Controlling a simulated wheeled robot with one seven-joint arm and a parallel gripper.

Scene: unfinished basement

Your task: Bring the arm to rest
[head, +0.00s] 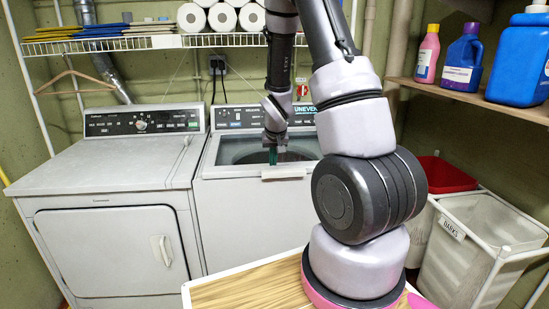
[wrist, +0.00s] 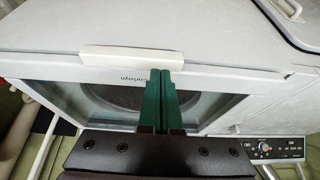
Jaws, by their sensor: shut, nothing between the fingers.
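My gripper (head: 272,158) hangs from my raised arm over the washer (head: 252,225), in front of its lid window as the head view sees it. Its two green fingers also show in the wrist view (wrist: 160,72), side by side with their tips together and nothing held. The washer lid looks down, with a dark glass window and a white handle (head: 287,172). I cannot tell whether the fingers touch the lid.
A white dryer (head: 110,185) stands left of the washer. A wire shelf (head: 130,42) with paper rolls runs above. A wooden shelf (head: 466,97) with detergent bottles is at right, over a red bin (head: 447,176) and a hamper (head: 470,250). A wood-topped surface (head: 245,287) is in front.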

